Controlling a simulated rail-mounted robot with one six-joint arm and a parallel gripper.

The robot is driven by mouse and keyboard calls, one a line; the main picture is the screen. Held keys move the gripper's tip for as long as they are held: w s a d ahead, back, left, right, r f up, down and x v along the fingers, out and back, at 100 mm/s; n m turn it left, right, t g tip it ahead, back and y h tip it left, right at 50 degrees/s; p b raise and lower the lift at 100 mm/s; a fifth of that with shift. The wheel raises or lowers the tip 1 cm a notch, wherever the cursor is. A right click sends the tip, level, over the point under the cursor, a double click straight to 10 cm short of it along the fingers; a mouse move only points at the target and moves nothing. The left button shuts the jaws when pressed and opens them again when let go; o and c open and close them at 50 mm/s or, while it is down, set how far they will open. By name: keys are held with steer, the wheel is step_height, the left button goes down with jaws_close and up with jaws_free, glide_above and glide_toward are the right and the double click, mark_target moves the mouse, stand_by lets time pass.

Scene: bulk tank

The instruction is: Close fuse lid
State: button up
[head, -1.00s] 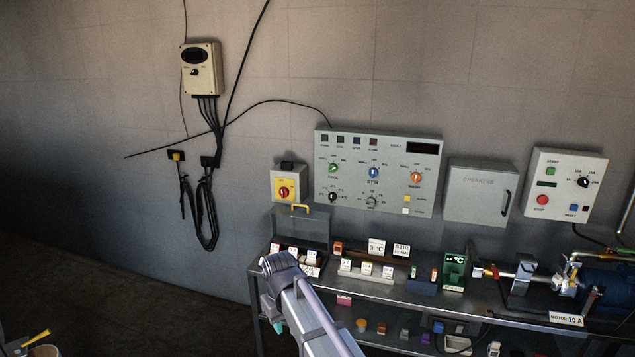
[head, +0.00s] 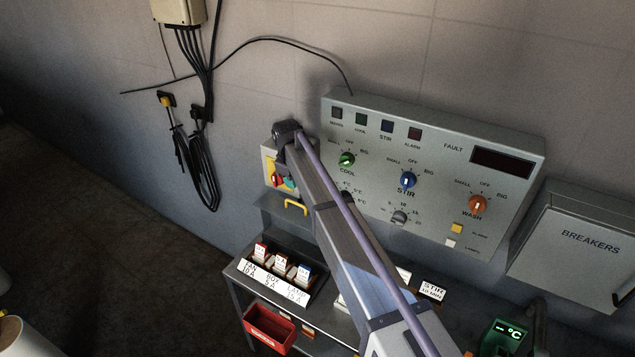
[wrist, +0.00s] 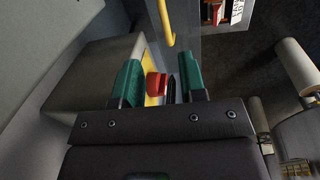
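The fuse lid (head: 277,217) is a grey see-through panel standing raised behind the fuse tray (head: 247,268). Its yellow handle (head: 296,207) is at the upper edge. In the wrist view the handle (wrist: 166,22) runs at the top, ahead of my gripper, beside the lid (wrist: 190,38). Three fuses (head: 281,264) stand in the open tray. My gripper (wrist: 160,60) is open, with green fingers apart and nothing held. In the head view my gripper (head: 288,182) is in front of the yellow switch box, above the handle; the arm hides part of it.
A red rotary knob (wrist: 153,84) shows between my fingers on the yellow switch box (head: 268,165); contact cannot be told. The control panel (head: 440,165) and breaker box (head: 575,250) are to the right. A red bin (head: 268,328) sits below the tray. Cables (head: 195,165) hang at left.

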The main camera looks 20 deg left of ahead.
mark_target(298, 204)
steer(key=shift+n, duration=0.4)
steer(key=f+b, duration=1)
steer(key=b, duration=0.1)
steer(key=shift+w+d+f, duration=0.15)
steer(key=shift+w+f, duration=0.15)
steer(key=shift+w, duration=0.1)
steer(key=shift+r, duration=0.1)
steer(key=shift+c, duration=0.4)
jaws_close()
